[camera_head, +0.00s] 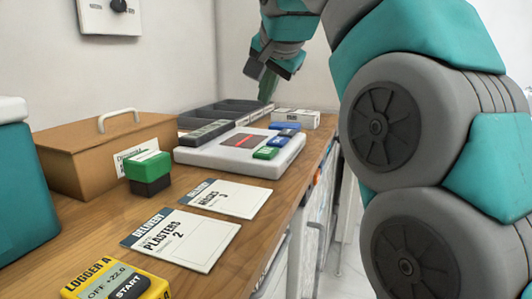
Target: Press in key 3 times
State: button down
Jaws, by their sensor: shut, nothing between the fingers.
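A white counter device (213,158) lies on the wooden counter, with a dark display showing a red line. On its right side are a green key (265,153) and blue keys (283,134); their lettering is too small to read, so I cannot tell which is the in key. My gripper (267,90) is shut and empty, pointing down above the far end of the counter, beyond and above the keys. It appears apart from the device. My arm comes in from the right and hides part of the background.
A dark compartment tray (239,111) and a white box (296,118) stand behind the device. A brown handled box (82,158), a green-and-black stamp (149,172), two delivery cards (182,238) and a yellow logger (117,284) are nearer. The counter's right edge is close to the device.

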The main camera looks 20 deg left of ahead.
aim_at(266, 153)
jog(key=shift+f+b, duration=3.25)
jog(key=shift+f, duration=0.9)
jog(key=shift+f, duration=0.1)
jog(key=shift+f+b, duration=0.3)
jog(key=shift+f+b, duration=0.4)
jog(key=shift+f, duration=0.15)
jog(key=shift+r+p, duration=0.8)
jog(key=shift+r, duration=0.2)
notch_tip(266, 153, up, 5)
jog(key=p, duration=0.4)
